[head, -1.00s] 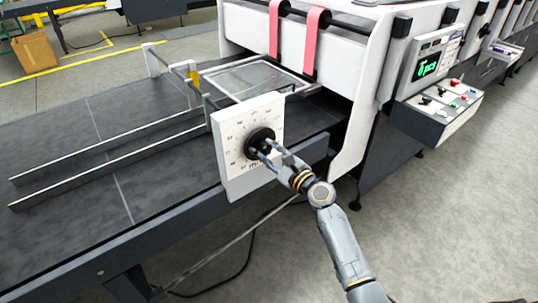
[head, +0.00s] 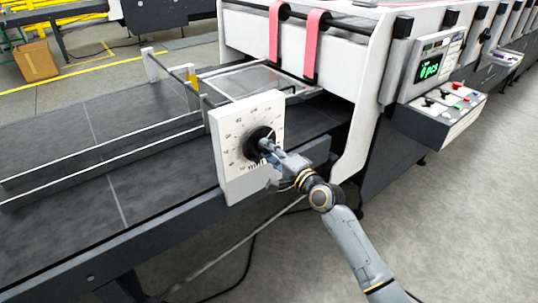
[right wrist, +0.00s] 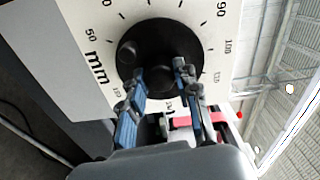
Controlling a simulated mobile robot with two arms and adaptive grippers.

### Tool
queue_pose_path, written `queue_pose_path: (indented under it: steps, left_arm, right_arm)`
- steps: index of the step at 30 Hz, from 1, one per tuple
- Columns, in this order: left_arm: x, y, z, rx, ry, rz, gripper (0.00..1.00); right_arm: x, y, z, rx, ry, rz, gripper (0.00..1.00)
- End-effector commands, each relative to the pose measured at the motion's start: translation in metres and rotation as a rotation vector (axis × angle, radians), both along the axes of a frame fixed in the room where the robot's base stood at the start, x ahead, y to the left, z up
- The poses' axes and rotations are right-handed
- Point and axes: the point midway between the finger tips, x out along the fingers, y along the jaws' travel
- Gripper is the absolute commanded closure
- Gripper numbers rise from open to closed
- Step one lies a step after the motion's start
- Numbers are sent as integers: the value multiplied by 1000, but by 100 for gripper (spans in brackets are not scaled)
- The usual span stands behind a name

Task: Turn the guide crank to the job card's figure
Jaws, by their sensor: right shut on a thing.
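The guide crank is a black round knob (head: 258,140) on a white dial plate (head: 236,180) at the side of the dark feed table. My right gripper (head: 268,148) is shut on the crank. In the right wrist view, its blue-grey fingers (right wrist: 161,75) sit against the black disc (right wrist: 170,42), which has a small round stub on it. The dial (right wrist: 75,20) shows mm figures around the disc, such as 50, 90 and 100. The exact setting cannot be read. No job card can be made out. My left gripper is out of view.
Two long guide rails (head: 100,160) lie along the dark table (head: 60,230). A clear panel (head: 250,82) and red belts (head: 316,45) are behind the dial. A control panel with a green display (head: 429,69) stands at the right. Open floor lies at the front right.

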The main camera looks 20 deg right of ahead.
Motion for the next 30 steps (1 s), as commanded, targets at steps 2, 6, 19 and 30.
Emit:
queue_pose_path:
  steps: [2, 6, 19, 30]
  left_arm:
    - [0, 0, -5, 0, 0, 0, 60]
    - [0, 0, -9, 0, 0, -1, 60]
    - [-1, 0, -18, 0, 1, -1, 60]
    - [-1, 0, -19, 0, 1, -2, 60]
  right_arm:
    - [0, 0, -3, -73, -23, 1, 100]
    - [0, 0, -3, -198, -69, 1, 100]
    - [0, 0, -3, -580, -206, 2, 100]
    - [0, 0, -2, -912, -326, 3, 100]
